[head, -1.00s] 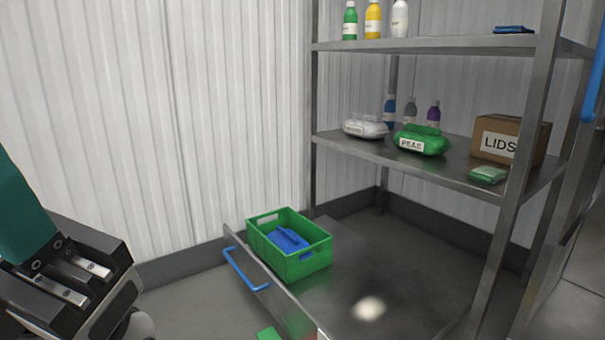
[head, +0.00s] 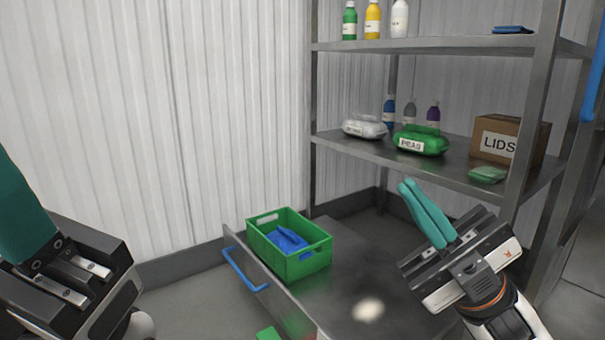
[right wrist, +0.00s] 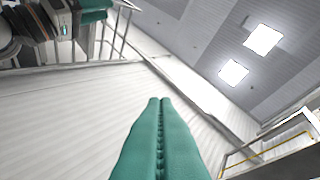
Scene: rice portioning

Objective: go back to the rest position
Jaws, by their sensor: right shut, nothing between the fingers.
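My right gripper (head: 406,185) is raised in front of the shelf rack in the head view. Its two teal fingers lie together, pointing up and left, with nothing between them. In the right wrist view the same fingers (right wrist: 160,105) meet along their length. My left gripper (head: 24,220) is at the left edge of the head view. One teal finger and the dark gripper body show; the fingertips are cut off, so its opening cannot be judged.
A metal rack (head: 440,46) holds bottles, a green PEAS bag (head: 421,141) and a LIDS box (head: 510,140).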

